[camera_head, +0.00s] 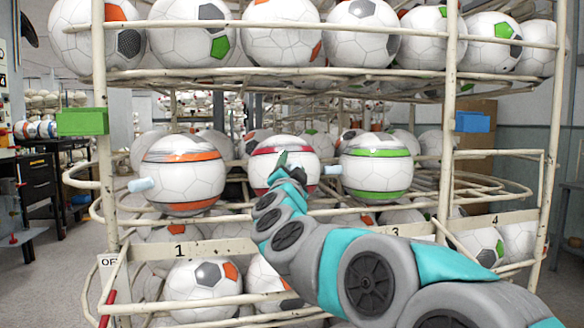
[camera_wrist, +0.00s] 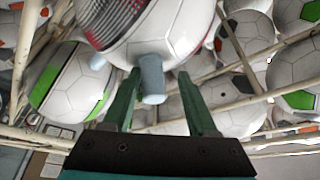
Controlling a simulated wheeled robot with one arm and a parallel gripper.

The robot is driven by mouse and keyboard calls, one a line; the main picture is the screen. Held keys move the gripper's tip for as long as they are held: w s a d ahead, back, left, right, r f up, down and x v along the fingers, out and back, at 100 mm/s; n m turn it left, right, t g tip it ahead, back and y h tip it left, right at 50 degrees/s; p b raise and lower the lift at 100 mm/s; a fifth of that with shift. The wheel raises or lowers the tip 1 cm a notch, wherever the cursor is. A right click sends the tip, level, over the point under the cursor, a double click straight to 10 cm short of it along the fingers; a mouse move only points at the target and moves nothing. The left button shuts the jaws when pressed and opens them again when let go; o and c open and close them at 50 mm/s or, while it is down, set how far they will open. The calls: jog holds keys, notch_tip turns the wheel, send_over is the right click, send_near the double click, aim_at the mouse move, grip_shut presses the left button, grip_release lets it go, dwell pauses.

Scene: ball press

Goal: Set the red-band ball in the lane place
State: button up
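The red-band ball (camera_head: 262,172) sits in the middle of the rack's middle level, behind my gripper (camera_head: 283,160). The two green fingers are apart, one on each side of the peg, with a clear gap at the right finger. In the head view my gripper hides this peg. Which spot is the lane place cannot be told.
An orange-band ball (camera_head: 185,180) is on the left and a green-band ball (camera_head: 377,172) on the right, each with a blue peg. Cream rack rails (camera_head: 300,78) run above and below. Number labels 1 (camera_head: 179,250), 3 and 4 show; my arm covers the space between 1 and 3.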

jog(key=shift+f, duration=0.15)
jog(key=shift+a+r, duration=0.1)
jog(key=shift+r, duration=0.1)
jog(key=b+v, duration=0.1)
jog(key=v, duration=1.1)
